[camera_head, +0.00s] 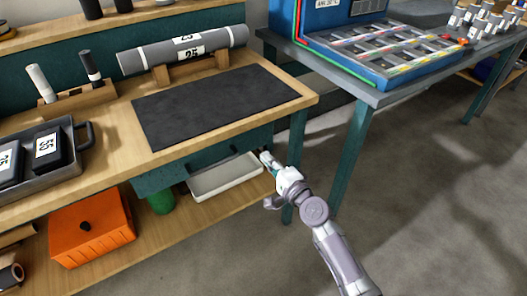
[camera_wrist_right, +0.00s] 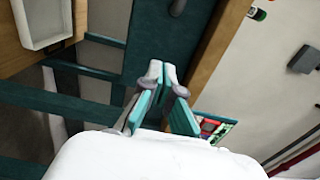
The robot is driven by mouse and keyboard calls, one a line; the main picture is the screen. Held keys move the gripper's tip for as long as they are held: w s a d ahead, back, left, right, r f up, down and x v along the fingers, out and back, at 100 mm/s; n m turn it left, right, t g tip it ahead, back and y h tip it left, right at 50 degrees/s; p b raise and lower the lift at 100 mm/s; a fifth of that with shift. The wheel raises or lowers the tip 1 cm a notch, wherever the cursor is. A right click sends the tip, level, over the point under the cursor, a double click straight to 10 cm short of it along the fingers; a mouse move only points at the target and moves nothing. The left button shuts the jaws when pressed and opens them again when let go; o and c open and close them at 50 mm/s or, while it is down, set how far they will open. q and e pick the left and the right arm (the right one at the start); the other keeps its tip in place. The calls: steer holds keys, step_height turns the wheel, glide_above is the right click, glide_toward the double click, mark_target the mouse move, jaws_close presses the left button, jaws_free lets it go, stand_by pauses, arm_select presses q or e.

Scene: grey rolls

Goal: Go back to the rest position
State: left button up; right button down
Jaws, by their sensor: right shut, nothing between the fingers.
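My right gripper (camera_head: 267,160) is in front of the workbench, below the level of its top and near its right front leg. It is shut and empty. In the right wrist view its fingertips (camera_wrist_right: 161,76) are together, with a teal bench panel (camera_wrist_right: 150,45) behind them. My right arm comes up from the bottom of the head view. My left gripper is in neither view.
A black mat (camera_head: 215,103) and a grey roll (camera_head: 185,50) on a wooden stand are on the bench. A white tray (camera_head: 226,177) and an orange box (camera_head: 92,229) are below it. A second table (camera_head: 372,98) stands at right. Floor (camera_head: 430,200) is clear at right.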

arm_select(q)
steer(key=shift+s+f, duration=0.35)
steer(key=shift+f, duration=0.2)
arm_select(e)
steer(key=v, duration=0.6)
